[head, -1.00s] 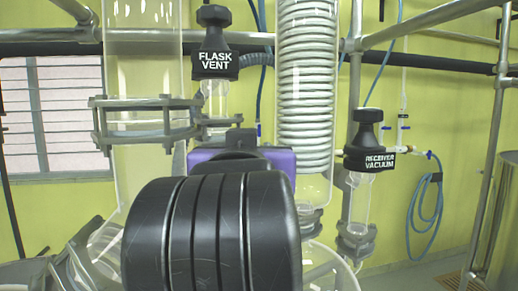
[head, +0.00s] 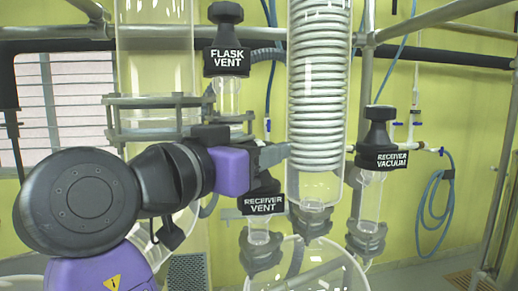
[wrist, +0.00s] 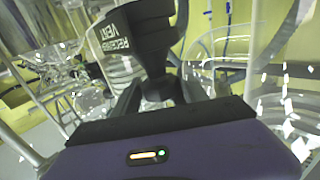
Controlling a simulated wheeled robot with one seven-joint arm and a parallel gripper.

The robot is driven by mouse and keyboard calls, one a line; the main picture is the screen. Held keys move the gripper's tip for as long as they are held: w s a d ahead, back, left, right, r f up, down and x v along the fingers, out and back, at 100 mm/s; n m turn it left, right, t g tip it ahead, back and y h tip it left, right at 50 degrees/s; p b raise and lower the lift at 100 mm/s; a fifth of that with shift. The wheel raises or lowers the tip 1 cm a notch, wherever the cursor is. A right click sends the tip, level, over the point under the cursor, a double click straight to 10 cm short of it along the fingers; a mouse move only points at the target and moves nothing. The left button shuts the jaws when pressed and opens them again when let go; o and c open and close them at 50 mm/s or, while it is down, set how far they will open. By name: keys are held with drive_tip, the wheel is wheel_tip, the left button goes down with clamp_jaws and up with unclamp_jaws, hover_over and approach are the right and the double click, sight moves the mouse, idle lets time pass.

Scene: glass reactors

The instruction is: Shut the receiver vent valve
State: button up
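The receiver vent valve (head: 263,203) is a black knob and labelled collar on a clear glass neck, at the lower middle of the head view. In the wrist view the valve (wrist: 135,38) appears upside down, with its label at upper left and its knob end pointing down between the fingers. My gripper (head: 272,155) is at the top of this valve, reaching in from the left. In the wrist view my gripper (wrist: 165,95) has its fingers apart, one on each side of the knob. Whether either finger touches it is unclear. The knob's top is partly hidden in the head view.
The flask vent valve (head: 227,50) hangs above my gripper. The receiver vacuum valve (head: 381,150) stands to the right. The coil condenser (head: 318,75) is close beside the fingertips. The round glass receiver (head: 320,268) lies below, and metal frame pipes surround the setup.

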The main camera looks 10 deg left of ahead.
drive_tip(key=shift+n+t+y+b, duration=0.35)
drive_tip(key=shift+n+y, duration=0.25)
drive_tip(key=shift+y, duration=0.2)
drive_tip(key=n+t+y, duration=0.1)
drive_tip(key=n+y, duration=0.1)
drive_tip(key=y, duration=0.2)
drive_tip(key=shift+d+r+n, duration=0.1)
drive_tip(key=shift+n, duration=0.2)
drive_tip(key=n+y, duration=0.1)
drive_tip(key=y, duration=0.1)
drive_tip(key=n+y+p, duration=0.1)
drive_tip(key=n+y, duration=0.1)
drive_tip(key=y, duration=0.1)
drive_tip(key=shift+n+y+p, duration=0.3)
drive_tip(key=shift+n+y, duration=0.5)
drive_tip(key=shift+y, duration=0.3)
